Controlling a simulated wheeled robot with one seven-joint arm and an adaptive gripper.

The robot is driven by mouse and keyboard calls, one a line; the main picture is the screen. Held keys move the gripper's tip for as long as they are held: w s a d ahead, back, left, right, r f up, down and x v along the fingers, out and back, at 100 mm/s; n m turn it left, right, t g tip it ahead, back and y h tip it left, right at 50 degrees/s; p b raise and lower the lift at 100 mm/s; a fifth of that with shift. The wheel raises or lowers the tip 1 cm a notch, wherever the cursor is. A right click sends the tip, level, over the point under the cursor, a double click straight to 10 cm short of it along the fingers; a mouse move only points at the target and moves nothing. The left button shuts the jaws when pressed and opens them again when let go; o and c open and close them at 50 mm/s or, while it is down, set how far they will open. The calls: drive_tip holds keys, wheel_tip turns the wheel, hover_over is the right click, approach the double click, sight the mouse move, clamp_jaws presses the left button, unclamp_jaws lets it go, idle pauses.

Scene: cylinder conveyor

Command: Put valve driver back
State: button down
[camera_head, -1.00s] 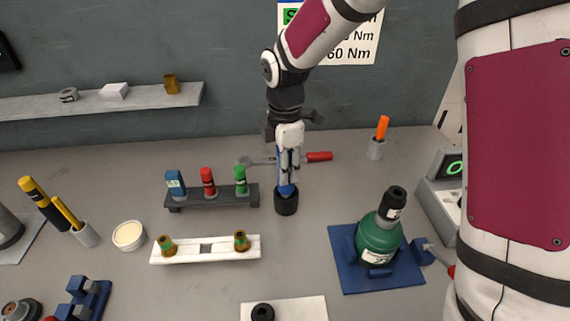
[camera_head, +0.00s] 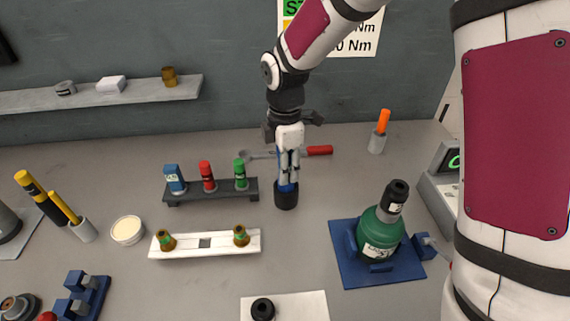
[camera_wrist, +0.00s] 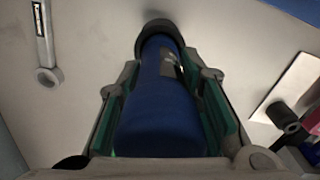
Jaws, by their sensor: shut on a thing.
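The valve driver (camera_wrist: 160,105) is a blue cylinder with a pale label, held between the green-padded fingers of my gripper (camera_head: 288,170). In the head view only a bit of blue shows between the fingers. A round black cup (camera_head: 286,196) is at the driver's lower end and stands on the bench; it also shows as a dark ring at the top of the wrist view (camera_wrist: 157,25). The driver is about upright, with its end at or inside the cup. How deep it sits is hidden.
A dark rack (camera_head: 212,193) with blue, red and green capped pieces is close on the left. A red-handled wrench (camera_head: 318,150) lies behind. A white strip (camera_head: 205,243) with two brass fittings is in front; a green bottle (camera_head: 380,233) on a blue base stands at right.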

drive_tip(key=shift+f+b, duration=0.3)
drive_tip(key=shift+f, duration=0.65)
drive_tip(key=c, duration=1.1)
unclamp_jaws()
drive_tip(key=shift+o, duration=0.2)
wheel_tip(320, 180, up, 6)
drive_tip(key=p, duration=0.2)
drive_tip(key=shift+p, duration=0.4)
drive_tip(key=shift+d, duration=0.1)
